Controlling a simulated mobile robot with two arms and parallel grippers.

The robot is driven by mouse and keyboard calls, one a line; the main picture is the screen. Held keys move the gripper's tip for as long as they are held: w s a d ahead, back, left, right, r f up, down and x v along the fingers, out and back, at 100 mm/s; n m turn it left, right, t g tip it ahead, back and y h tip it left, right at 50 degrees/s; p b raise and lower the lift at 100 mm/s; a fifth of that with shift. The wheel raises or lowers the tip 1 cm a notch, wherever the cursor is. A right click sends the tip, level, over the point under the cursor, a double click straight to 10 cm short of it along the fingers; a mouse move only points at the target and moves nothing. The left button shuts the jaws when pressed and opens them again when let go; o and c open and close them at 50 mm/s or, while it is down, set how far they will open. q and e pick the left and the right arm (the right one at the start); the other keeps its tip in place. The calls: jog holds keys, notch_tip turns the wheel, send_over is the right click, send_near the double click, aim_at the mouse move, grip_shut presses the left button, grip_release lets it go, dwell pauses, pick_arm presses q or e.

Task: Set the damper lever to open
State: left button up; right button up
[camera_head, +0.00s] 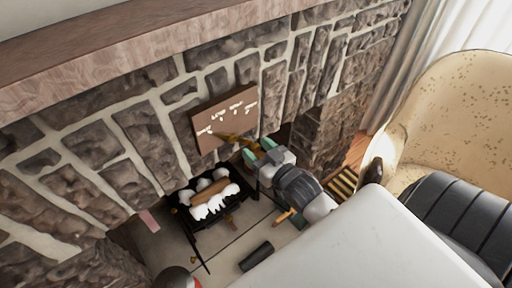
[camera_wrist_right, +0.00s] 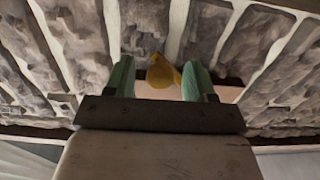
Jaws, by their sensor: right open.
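The damper lever (camera_head: 228,137) is a yellow-orange handle on a brown plate (camera_head: 207,142) fixed to the stone fireplace wall. White lettering marks the plate but is too small to read. The lever's tip points left across the plate, towards its lower left part. My right gripper (camera_head: 245,149) is at the lower right of the plate, with its green fingers at the lever's right end. In the right wrist view, the lever (camera_wrist_right: 157,71) shows between the two parted fingers (camera_wrist_right: 161,80), closer to the right one. I cannot tell whether they touch it.
A black grate (camera_head: 207,225) with logs stands below the plate in the hearth. A dark cylinder (camera_head: 257,257) lies on the floor. A wooden mantel (camera_head: 140,58) runs above. A tan armchair (camera_head: 450,105) with a black cushion stands at the right.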

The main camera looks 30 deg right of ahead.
jog(key=shift+w, duration=0.4)
jog(key=shift+c, duration=0.5)
grip_shut()
